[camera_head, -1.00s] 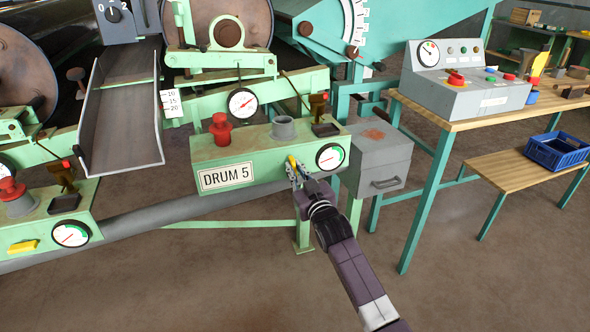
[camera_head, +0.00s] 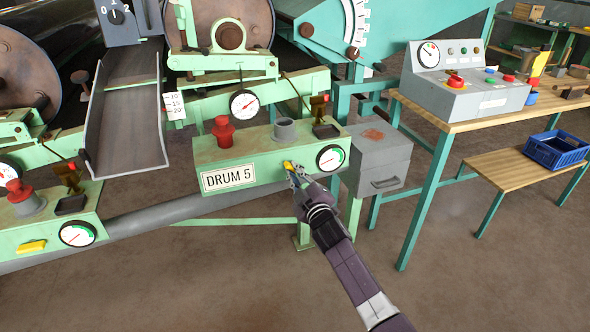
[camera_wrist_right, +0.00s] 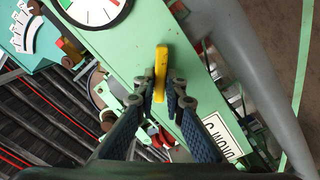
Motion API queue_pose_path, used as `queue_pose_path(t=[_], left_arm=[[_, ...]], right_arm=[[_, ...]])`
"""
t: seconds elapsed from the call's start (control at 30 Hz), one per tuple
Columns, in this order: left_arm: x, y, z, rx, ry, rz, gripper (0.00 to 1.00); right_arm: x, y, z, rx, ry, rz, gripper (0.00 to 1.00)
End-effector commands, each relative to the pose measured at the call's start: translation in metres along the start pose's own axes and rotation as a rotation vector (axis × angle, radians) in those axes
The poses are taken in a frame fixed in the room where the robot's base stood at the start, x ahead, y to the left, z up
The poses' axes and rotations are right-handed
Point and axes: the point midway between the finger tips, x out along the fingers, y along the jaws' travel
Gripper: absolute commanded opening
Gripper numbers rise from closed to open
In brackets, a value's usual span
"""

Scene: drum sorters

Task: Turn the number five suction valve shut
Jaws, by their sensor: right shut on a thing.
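The yellow valve handle (camera_head: 288,166) sits on the front of the green box labelled DRUM 5 (camera_head: 228,177), to the left of its round gauge (camera_head: 331,158). My right gripper (camera_head: 293,172) is at the handle, with its arm coming from the lower right. In the right wrist view the yellow handle (camera_wrist_right: 161,70) stands between the two dark fingers (camera_wrist_right: 161,90), which are shut on it. The handle lies at a slant to the box's long edge. The fingers partly hide it in the head view. My left gripper is not in view.
A red knob (camera_head: 223,131) and a grey cup (camera_head: 285,131) stand on top of the box. A grey drawer unit (camera_head: 378,160) is close on the right. A neighbouring green box at left has its own yellow handle (camera_head: 31,246). A grey pipe (camera_head: 165,214) runs below.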

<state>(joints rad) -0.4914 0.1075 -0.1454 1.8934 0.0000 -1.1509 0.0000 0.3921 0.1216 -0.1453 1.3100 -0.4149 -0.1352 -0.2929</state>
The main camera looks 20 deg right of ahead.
Motion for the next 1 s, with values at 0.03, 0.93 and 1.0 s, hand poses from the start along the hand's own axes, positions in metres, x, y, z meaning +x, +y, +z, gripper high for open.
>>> queue_pose_path(t=[0.03, 0.93, 1.0], left_arm=[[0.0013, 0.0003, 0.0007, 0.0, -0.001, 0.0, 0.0], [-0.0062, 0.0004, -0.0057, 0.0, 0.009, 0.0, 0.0], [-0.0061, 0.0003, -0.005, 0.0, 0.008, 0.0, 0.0]], right_arm=[[-0.0002, -0.0011, 0.0002, -0.044, -0.001, -0.002, 0.0], [-0.0003, -0.0062, 0.0024, -0.664, -0.001, -0.003, 0.0], [-0.0003, -0.0062, 0.0025, -0.678, -0.001, -0.002, 0.0]])
